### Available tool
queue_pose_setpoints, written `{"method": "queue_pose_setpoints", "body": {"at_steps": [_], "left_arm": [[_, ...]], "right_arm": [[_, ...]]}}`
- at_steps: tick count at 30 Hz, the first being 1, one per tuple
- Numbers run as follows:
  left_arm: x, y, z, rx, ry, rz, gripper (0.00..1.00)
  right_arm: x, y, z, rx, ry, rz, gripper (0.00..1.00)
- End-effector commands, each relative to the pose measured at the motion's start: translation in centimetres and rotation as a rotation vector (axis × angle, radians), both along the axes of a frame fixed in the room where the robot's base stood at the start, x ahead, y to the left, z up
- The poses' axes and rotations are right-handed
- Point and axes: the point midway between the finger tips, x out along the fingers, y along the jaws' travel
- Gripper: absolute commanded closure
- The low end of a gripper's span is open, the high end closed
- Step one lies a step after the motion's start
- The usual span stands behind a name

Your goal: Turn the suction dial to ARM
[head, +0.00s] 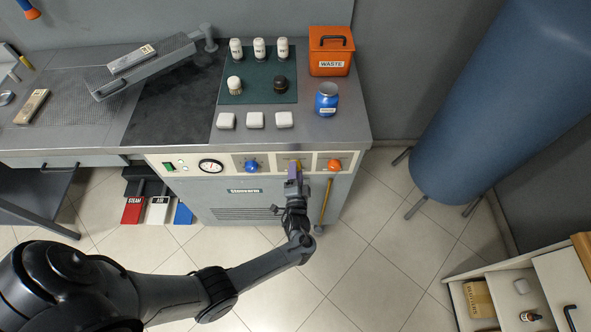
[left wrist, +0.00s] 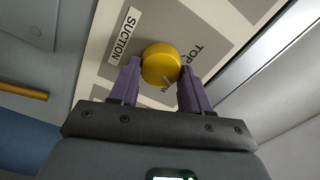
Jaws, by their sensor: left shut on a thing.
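The suction dial (left wrist: 158,62) is a round yellow knob with a pale pointer mark, on the front panel of the grey machine. In the left wrist view a SUCTION label (left wrist: 124,37) is beside it, and the word TOP (left wrist: 195,53) shows on its other side; more lettering is partly hidden by the dial. My left gripper (left wrist: 155,82) is shut on the dial, with a purple finger on each side. In the head view the left gripper (head: 294,174) covers most of the dial. My right gripper is not in view.
A blue knob (head: 251,166) and an orange knob (head: 334,165) flank the dial on the panel, with a gauge (head: 210,166) farther left. A yellow rod (head: 327,200) hangs right of the gripper. The worktop above holds white bottles, a blue jar (head: 326,99) and an orange waste bin (head: 330,50).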

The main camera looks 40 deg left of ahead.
Motion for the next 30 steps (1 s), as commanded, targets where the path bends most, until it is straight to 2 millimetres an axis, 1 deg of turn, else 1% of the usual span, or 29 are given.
{"method": "queue_pose_setpoints", "body": {"at_steps": [1, 6, 15, 30], "left_arm": [[0.0, 0.0, 0.2, 0.032, 0.029, 0.000, 0.83], [0.1, 0.0, 0.1, 0.130, 0.117, 0.000, 0.83], [0.0, 0.0, -0.1, 0.247, 0.220, 0.000, 0.83], [0.0, 0.0, -0.2, 0.287, 0.255, 0.000, 0.83]], "right_arm": [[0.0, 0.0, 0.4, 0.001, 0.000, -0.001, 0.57], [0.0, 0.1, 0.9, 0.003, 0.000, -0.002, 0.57], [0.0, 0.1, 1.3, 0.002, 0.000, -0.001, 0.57], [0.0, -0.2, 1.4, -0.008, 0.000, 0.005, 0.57]]}}
